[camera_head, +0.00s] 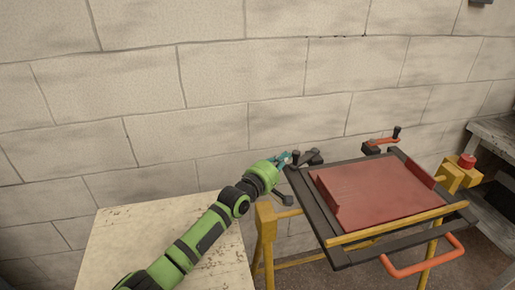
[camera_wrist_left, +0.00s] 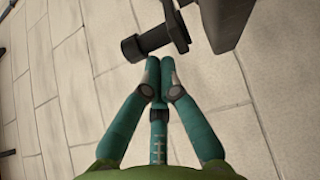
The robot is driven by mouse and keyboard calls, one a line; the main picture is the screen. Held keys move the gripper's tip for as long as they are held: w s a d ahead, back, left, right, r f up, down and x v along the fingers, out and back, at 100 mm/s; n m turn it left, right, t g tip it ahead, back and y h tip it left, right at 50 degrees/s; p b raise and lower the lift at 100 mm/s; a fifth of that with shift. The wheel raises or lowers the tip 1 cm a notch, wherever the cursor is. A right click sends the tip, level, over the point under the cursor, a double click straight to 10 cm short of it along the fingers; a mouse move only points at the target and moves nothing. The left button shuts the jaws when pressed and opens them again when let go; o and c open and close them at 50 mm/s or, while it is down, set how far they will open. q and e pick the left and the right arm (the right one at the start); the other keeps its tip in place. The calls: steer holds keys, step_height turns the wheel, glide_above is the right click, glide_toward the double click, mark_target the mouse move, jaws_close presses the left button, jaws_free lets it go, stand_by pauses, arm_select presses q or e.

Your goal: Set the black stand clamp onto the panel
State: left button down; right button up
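The black stand clamp (camera_head: 312,157) is at the back left corner of the dark frame that carries the red panel (camera_head: 372,190). A black knobbed lever (camera_head: 284,198) shows below it, left of the frame. My left gripper (camera_head: 286,158) is at the clamp's left side. In the left wrist view its teal fingers (camera_wrist_left: 160,68) are together at the tips, with nothing visible between them. A black knobbed bar (camera_wrist_left: 150,42) lies just past the tips; I cannot tell whether they touch it. My right gripper is not in view.
A second clamp with an orange handle (camera_head: 383,142) is at the frame's back edge. An orange handle (camera_head: 424,262) juts from the front. Yellow stand legs (camera_head: 266,235) hold the frame. A pale table (camera_head: 150,235) lies under my left arm. A red button (camera_head: 467,160) is at right.

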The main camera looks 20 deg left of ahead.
arm_select(q)
steer(key=shift+s+d+r+p, duration=0.1)
steer(key=shift+s+d+p, duration=0.15)
steer(key=shift+d+p, duration=0.35)
steer(key=shift+s+d+f+p, duration=0.1)
steer(key=shift+s+d+p, duration=0.2)
steer(key=shift+d, duration=0.45)
steer(key=shift+s+d+r+p, duration=0.1)
steer(key=shift+s+d+p, duration=0.15)
steer(key=shift+d+p, duration=0.35)
steer(key=shift+d, duration=0.1)
